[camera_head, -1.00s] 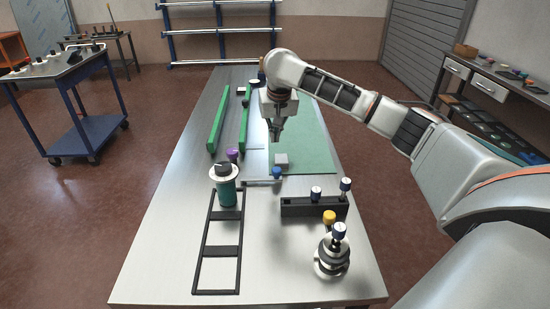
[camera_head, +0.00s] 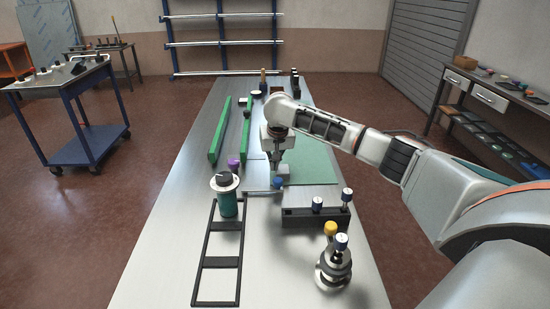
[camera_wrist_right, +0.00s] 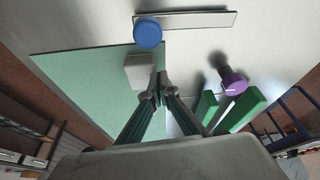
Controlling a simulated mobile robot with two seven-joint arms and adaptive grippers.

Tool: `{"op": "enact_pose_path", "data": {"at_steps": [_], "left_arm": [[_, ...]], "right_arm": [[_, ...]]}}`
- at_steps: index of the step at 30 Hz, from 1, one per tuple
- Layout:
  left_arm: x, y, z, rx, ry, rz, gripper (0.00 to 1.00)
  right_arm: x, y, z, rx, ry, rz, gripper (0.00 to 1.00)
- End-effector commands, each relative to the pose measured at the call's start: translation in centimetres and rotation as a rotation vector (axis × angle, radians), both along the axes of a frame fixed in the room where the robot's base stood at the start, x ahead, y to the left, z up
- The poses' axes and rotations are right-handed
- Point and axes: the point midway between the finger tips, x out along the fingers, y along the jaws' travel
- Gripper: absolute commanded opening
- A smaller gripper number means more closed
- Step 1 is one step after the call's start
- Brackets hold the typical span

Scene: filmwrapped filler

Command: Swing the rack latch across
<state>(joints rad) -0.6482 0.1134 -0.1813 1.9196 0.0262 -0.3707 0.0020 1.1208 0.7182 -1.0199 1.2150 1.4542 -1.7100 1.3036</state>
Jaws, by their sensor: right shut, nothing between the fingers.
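A flat grey bar (camera_head: 258,193), which looks like the latch, lies on the steel table with a blue knob (camera_head: 278,183) at its right end. In the right wrist view the bar (camera_wrist_right: 195,20) and blue knob (camera_wrist_right: 148,33) are ahead of the fingers. My right gripper (camera_head: 275,174) points down just behind the blue knob, its fingertips together with nothing between them. In the wrist view the closed fingertips (camera_wrist_right: 161,92) are beside a small grey block (camera_wrist_right: 138,72), apart from the knob. Whether they touch the block cannot be told. My left gripper is out of view.
A purple knob (camera_head: 234,165) and a teal jar (camera_head: 227,203) stand left of the bar. A black ladder-like frame (camera_head: 206,243), a black block with knobs (camera_head: 298,218) and a stacked round piece (camera_head: 333,272) are nearer. Green rails (camera_head: 219,135) run behind, left of a green mat (camera_head: 318,170).

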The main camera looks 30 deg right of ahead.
Motion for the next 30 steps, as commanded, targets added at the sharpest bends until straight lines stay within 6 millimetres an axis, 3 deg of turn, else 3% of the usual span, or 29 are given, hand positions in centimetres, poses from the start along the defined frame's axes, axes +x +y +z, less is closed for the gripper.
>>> {"op": "enact_pose_path", "data": {"at_steps": [13, 30], "left_arm": [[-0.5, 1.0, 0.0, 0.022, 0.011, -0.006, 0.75], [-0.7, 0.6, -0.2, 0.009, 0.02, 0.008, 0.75]], "right_arm": [[-3.4, 1.4, -0.1, -0.001, 0.0, 0.001, 0.0], [-3.6, 1.6, -0.2, 0.0, 0.0, -0.002, 0.0]]}}
